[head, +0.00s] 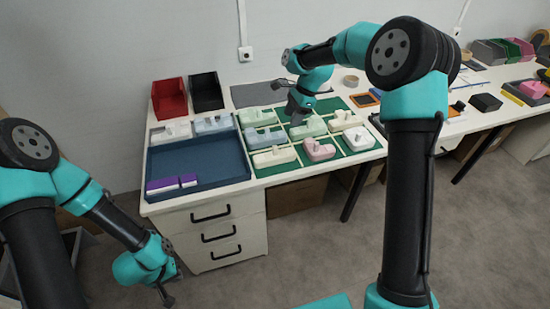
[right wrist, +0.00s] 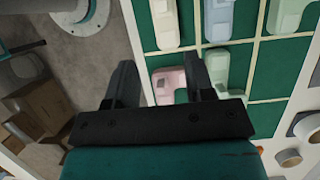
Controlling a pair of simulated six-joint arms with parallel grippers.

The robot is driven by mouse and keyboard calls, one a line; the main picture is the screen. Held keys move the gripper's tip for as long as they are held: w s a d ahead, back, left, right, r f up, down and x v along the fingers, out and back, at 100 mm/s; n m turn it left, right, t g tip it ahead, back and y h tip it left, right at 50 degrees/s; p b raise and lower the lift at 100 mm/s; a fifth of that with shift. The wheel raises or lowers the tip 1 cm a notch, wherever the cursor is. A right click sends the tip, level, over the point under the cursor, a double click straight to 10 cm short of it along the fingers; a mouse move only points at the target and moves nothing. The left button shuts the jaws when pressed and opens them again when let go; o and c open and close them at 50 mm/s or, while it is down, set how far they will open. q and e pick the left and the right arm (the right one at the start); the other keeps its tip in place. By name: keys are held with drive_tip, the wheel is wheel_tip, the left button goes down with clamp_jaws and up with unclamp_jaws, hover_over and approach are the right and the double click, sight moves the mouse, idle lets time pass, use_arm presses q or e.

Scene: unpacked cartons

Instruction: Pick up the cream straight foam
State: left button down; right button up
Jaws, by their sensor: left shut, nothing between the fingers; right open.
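A cream foam piece (head: 274,156) lies in the front left cell of the green divided board (head: 283,170), and it shows at the top of the right wrist view (right wrist: 165,24). A pink foam piece (head: 319,150) lies beside it; in the right wrist view the pink piece (right wrist: 168,82) appears between the fingers. My right gripper (head: 297,114) hangs over the back of the board in the head view, hiding part of it. In the right wrist view it (right wrist: 170,85) is open and empty. My left gripper (head: 167,296) is low at the left, shut and empty, away from the table.
Pale green, light blue and white foam pieces fill other cells. More cartons and bins occupy the right tables.

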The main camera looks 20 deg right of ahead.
approach(276, 146)
drive_tip(key=x, duration=0.5)
drive_tip(key=shift+s, duration=0.35)
drive_tip(key=shift+a+f, duration=0.15)
drive_tip(key=shift+f, duration=0.25)
drive_tip(key=shift+f, duration=0.1)
drive_tip(key=shift+w+x, duration=0.15)
drive_tip(key=shift+x, duration=1.1)
drive_tip(key=shift+w+x, duration=0.1)
drive_tip(key=shift+x, duration=1.2)
drive_tip(key=shift+a, duration=0.1)
drive_tip(key=shift+c, duration=0.4)
clamp_jaws()
